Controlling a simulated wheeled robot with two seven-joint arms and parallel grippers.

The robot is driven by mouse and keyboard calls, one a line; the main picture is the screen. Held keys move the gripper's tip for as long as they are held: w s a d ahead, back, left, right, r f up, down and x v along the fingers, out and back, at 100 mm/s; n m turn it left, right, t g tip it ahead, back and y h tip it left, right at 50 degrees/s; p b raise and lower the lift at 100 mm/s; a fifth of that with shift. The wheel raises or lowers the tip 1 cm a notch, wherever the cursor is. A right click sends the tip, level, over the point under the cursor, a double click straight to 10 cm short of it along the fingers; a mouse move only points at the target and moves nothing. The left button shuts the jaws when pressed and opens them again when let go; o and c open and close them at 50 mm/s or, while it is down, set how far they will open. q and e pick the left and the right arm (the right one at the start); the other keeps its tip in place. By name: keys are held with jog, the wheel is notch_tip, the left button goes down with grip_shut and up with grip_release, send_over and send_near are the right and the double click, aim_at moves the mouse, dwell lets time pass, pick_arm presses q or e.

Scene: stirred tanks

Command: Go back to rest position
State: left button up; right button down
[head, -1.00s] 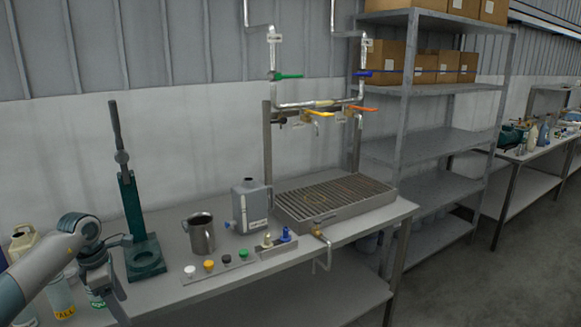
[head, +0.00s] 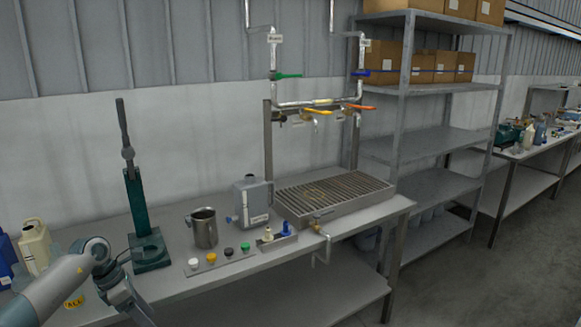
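My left arm (head: 62,285) comes in from the lower left, in front of the workbench (head: 215,276). Its last visible link slopes down to the bottom edge of the picture, and the fingers of my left gripper do not show. No part of my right arm or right gripper is in view. I see nothing held. The arm covers part of the bench's left end, near the green lever press (head: 150,247).
A steel mug (head: 204,230), a grey can (head: 250,203), a button strip (head: 225,259) and a slatted drain tray (head: 335,200) under piped valves stand on the bench. A beige jug (head: 36,245) stands far left. Grey shelving (head: 437,143) stands right; open floor (head: 475,285) lies lower right.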

pick_arm(q)
jog(key=d+f+n+t+h, duration=0.4)
jog(key=d+f+n+h, duration=0.5)
jog(key=d+f, duration=0.55)
jog(key=s+a+f+n+t+y, duration=0.1)
jog(key=s+f+n+t+y, duration=0.25)
jog(key=f+n, duration=0.6)
jog(key=s+a+f+n+t+y, duration=0.1)
jog(key=s+f+n+t+y, duration=0.3)
jog(key=f+n, duration=0.5)
jog(key=s+a+f+n+g+y, duration=0.2)
jog(key=s+f+n, duration=0.3)
jog(key=s+f, duration=0.55)
jog(key=s+a+f+n+g+y, duration=0.2)
jog(key=s+f+n, duration=0.2)
jog(key=s+f, duration=0.6)
jog(key=s+d+f+n+g, duration=0.1)
jog(key=s+f+n+g, duration=0.1)
jog(key=s, duration=0.9)
jog(key=s+d+f+n+g+y, duration=0.1)
jog(key=s+f+n+g, duration=0.2)
jog(key=s, duration=0.8)
jog(key=s+d+f+n+g, duration=0.1)
jog(key=s+f+n+g, duration=0.1)
jog(key=s, duration=1)
jog(key=shift+f+n+y, duration=0.35)
jog(key=shift+f, duration=0.1)
jog(key=shift+g, duration=0.25)
